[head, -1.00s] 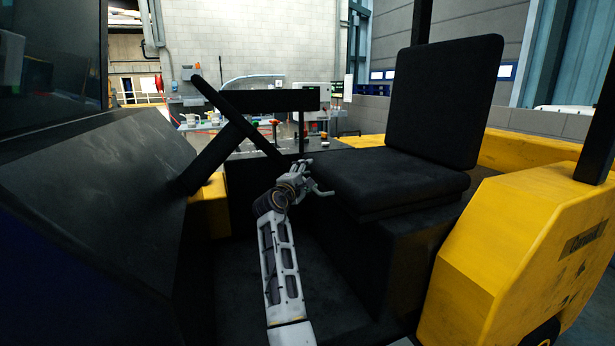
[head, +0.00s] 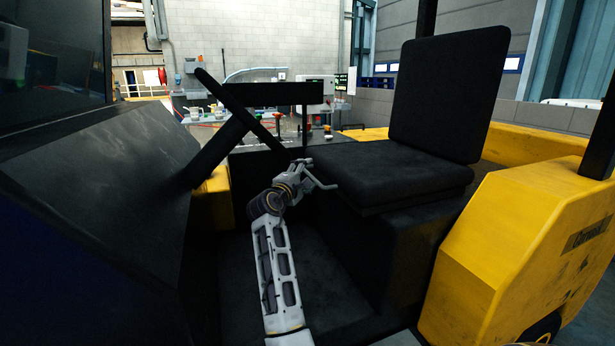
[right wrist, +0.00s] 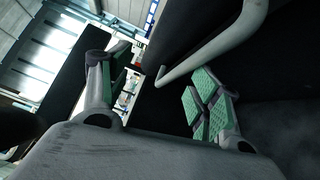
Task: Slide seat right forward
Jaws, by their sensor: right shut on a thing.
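The black seat (head: 385,170), with a cushion and an upright backrest (head: 450,95), sits on a dark base at centre right. A thin grey bar (head: 326,186) shows at the cushion's front edge in the head view. In the right wrist view the bar (right wrist: 225,42) is pale, bent and runs down toward the space between the fingers. My right gripper (head: 303,172) is at the front of the seat, shut on this bar. Its green finger pads (right wrist: 158,88) stand apart; the exact contact is hard to see. My left gripper is not in view.
A black steering wheel (head: 240,115) and a dark console stand left of my right arm. A yellow body panel (head: 520,240) is at the right. The dark floor (head: 325,290) in front of the seat is open. A cluttered workbench stands behind.

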